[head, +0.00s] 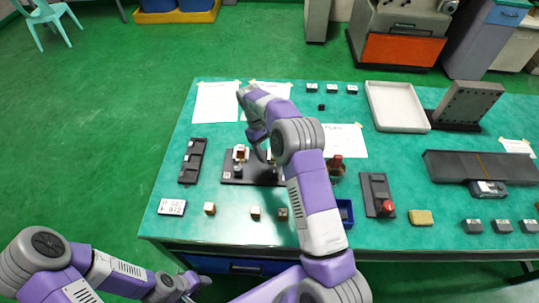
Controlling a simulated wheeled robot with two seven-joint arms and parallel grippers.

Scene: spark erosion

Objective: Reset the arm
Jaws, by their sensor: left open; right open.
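My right arm reaches from the bottom centre over the green table (350,230) and bends down at its far end. My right gripper (262,151) is open above a black fixture plate (231,179), between two small upright fittings on it. The arm hides part of the plate and whatever lies behind it. I cannot tell whether the fingers touch anything. My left gripper (188,290) is low at the bottom edge, in front of the table and clear of it. It is open, small in view and appears empty.
Small blocks (255,213) and a digital readout (172,207) line the front edge. A black rack (192,161) stands left.

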